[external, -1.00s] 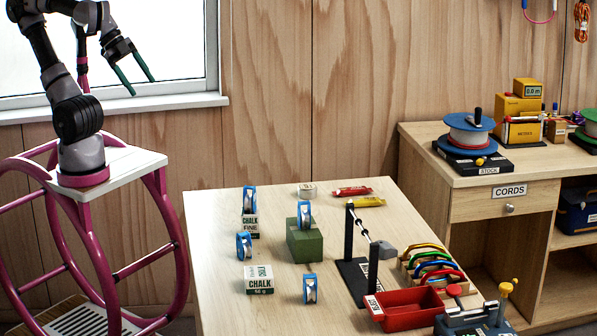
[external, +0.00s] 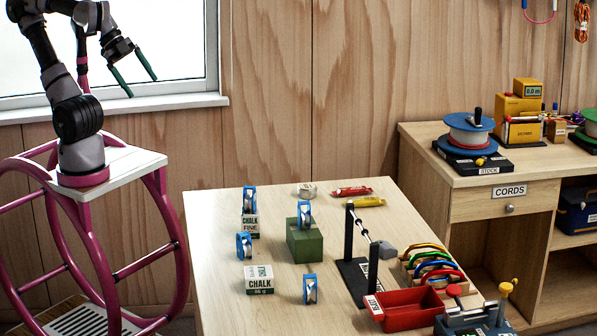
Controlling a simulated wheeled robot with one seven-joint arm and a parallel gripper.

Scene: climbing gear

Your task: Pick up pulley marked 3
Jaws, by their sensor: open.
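Several blue pulleys with pale wheels are on the table, and no number can be read on any of them. One pulley (external: 249,199) is on a chalk box at the back left. One pulley (external: 304,214) is on top of a green block. One pulley (external: 244,245) is at the left, behind another chalk box. One pulley (external: 310,289) stands on the table near the front. My gripper (external: 140,85) is open and empty, high in front of the window, well left of and above the table.
The table (external: 213,218) also holds a green block (external: 304,243), a chalk box (external: 258,280), a black stand with a bar (external: 350,240), a red tray (external: 408,309) and a rack of coloured carabiner-like pieces (external: 432,262). A desk with a cord spool (external: 470,135) stands at the right.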

